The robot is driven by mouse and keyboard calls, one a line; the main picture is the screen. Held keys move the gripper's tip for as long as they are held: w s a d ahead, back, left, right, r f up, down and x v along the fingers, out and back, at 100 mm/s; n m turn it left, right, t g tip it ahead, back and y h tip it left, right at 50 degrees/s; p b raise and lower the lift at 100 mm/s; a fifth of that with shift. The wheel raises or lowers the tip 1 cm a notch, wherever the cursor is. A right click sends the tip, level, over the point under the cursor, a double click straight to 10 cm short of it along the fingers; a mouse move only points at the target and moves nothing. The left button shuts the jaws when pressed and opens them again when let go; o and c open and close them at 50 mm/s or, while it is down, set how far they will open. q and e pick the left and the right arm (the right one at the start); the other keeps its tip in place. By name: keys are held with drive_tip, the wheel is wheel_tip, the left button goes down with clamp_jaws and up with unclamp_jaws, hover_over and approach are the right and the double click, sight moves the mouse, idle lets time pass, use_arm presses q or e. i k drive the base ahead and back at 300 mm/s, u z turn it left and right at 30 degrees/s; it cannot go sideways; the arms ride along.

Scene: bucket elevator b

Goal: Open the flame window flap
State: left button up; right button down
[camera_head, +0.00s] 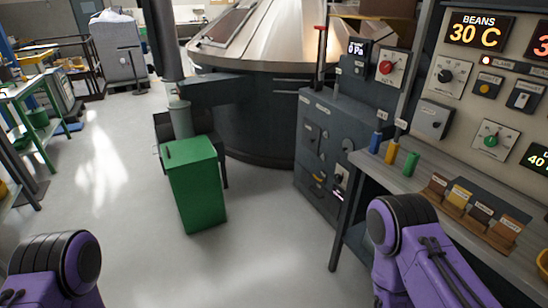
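I cannot surely identify the flame window flap. A grey square plate with a small dark knob (432,119) sits on the beige control panel (465,100) at the right, and it looks closed. The grey burner-like cabinet (322,140) in the middle carries several small plates and knobs on its front, too small to tell apart. My purple arm links show at the bottom left and bottom right. Neither gripper is in view.
A workbench (375,172) below the panel holds blue, yellow and green cylinders and several sample blocks (480,215). A green bin (195,185) stands on the floor before a large dark drum (255,120). The floor between bin and bench is clear.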

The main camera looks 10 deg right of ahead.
sight(348, 146)
drive_tip(key=u, duration=0.15)
drive_tip(key=i, duration=1.4)
drive_tip(key=z, duration=1.5)
drive_tip(key=i, duration=0.75)
drive_tip(key=z, duration=0.9)
